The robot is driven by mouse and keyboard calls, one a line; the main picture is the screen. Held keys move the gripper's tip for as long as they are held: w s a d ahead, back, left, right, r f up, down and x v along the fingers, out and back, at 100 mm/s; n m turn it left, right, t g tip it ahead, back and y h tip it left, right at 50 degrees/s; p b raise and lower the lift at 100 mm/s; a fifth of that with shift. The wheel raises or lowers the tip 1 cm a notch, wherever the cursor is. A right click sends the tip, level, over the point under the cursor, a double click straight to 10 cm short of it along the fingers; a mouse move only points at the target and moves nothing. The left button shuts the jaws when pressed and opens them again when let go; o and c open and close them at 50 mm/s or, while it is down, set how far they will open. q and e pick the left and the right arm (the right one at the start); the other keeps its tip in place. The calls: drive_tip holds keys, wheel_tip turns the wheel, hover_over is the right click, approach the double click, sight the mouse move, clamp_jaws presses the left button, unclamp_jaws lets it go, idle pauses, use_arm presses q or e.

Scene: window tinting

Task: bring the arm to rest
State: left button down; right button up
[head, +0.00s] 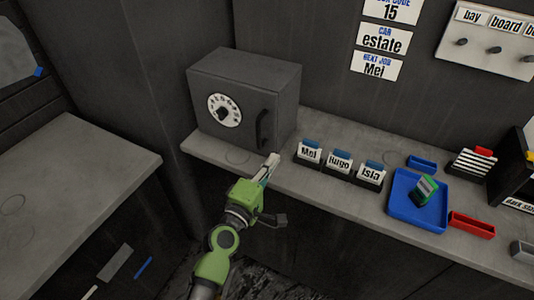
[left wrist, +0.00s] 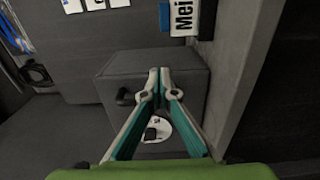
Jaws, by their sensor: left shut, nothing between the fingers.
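My left arm comes up from the bottom of the head view. Its green gripper (head: 268,168) is over the front edge of the grey counter, in front of the dark safe (head: 232,120). In the left wrist view the two fingers of the left gripper (left wrist: 159,72) meet at their tips, with nothing between them. Behind them stands the safe (left wrist: 188,62), with its white dial (left wrist: 158,137) partly hidden by the fingers. My right gripper is in neither view.
Name holders for Mei (head: 309,153), Hugo (head: 340,161) and Isla (head: 370,175) stand right of the gripper. A blue tray (head: 399,213) holds a green item (head: 425,189). A red bin (head: 472,226) sits beside it. A bare worktop (head: 90,165) lies at left.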

use_arm(q)
drive_tip(key=shift+s+d, duration=0.65)
drive_tip(key=shift+s, duration=2.2)
drive_tip(key=s+a+f+m+g+y, duration=0.1)
drive_tip(key=s+a+f+m+g, duration=0.3)
drive_tip(key=f, duration=0.8)
drive_tip(key=s+a+f+m+g+y, duration=0.1)
drive_tip(key=s+a+f+y, duration=0.3)
drive_tip(key=f, duration=0.9)
drive_tip(key=s+a+f+m+g+h, duration=0.15)
drive_tip(key=s+f, duration=0.45)
drive_tip(key=f, duration=0.6)
drive_tip(key=s+a+f+m+g+y, duration=0.1)
drive_tip(key=s+a+f+m+g, duration=0.1)
drive_tip(key=s+a+f, duration=0.4)
drive_tip(key=s+a+f+m+g+y, duration=0.2)
drive_tip(key=s+a+f, duration=0.4)
drive_tip(key=s, duration=0.8)
drive_tip(key=s+a+f+m+g+y, duration=0.2)
drive_tip(key=s+a+f+m+g, duration=0.2)
drive_tip(key=s+a+f, duration=0.3)
drive_tip(key=s+a, duration=0.1)
drive_tip(key=s, duration=0.3)
drive_tip(key=shift+a, duration=0.4)
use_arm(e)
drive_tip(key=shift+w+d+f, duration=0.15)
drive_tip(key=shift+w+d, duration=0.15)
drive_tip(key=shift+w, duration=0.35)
